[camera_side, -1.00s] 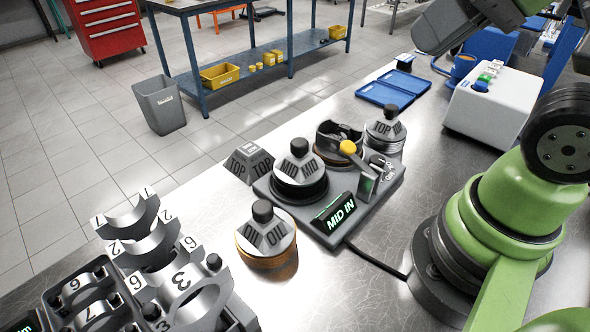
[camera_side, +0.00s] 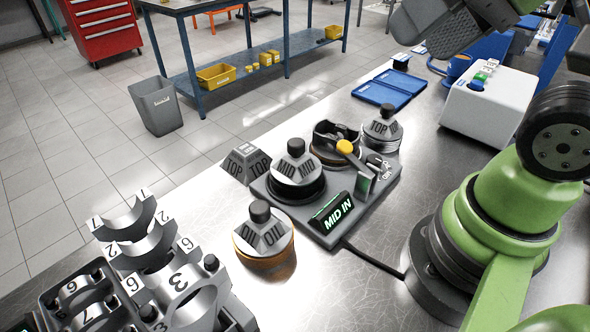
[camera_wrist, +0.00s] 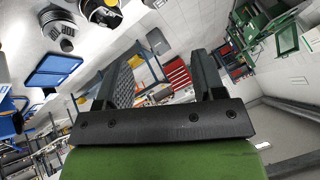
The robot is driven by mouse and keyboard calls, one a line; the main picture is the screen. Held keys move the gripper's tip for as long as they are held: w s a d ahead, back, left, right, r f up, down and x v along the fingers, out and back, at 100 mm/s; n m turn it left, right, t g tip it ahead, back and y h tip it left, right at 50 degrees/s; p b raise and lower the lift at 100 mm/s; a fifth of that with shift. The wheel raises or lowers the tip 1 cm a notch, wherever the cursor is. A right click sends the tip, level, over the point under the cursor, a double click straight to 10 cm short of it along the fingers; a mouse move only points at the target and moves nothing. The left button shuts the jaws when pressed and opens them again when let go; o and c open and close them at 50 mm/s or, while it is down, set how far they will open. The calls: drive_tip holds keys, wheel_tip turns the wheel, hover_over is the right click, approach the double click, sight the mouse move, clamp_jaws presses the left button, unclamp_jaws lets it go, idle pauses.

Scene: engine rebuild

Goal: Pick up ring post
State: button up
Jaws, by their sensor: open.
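Several knobbed ring posts show in the side view. The OIL post (camera_side: 264,240) stands on the bench with a copper-coloured base. The MID post (camera_side: 296,168) and the TOP post (camera_side: 381,132) stand on a dark base plate (camera_side: 325,236) with a lit "MID IN" sign. A round stack with a dark knob, likely the TOP post (camera_wrist: 58,32), shows at the upper left of the wrist view. My gripper (camera_wrist: 162,64) is open with nothing between its fingers. In the side view only a dark part of it shows at the top right, above the bench and well away from the posts.
Dark grey engine parts with numbered caps (camera_side: 150,262) fill the front left. A lever with a yellow knob (camera_side: 344,147) rises from the base plate. A blue tray (camera_side: 390,87) and a white button box (camera_side: 492,104) lie behind.

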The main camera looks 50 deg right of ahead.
drive_tip(key=n+g+h, duration=0.2)
drive_tip(key=n+g, duration=0.5)
drive_tip(key=n, duration=2.5)
hover_over(296, 141)
drive_tip(key=f, duration=1.2)
drive_tip(key=shift+w+d, duration=0.1)
drive_tip(key=shift+d, duration=0.1)
wheel_tip(296, 141, down, 4)
drive_tip(key=shift+f, duration=0.25)
drive_tip(key=f, duration=0.5)
drive_tip(key=shift+a+f, duration=0.25)
drive_tip(key=shift+f, duration=0.1)
drive_tip(key=shift+c, duration=0.2)
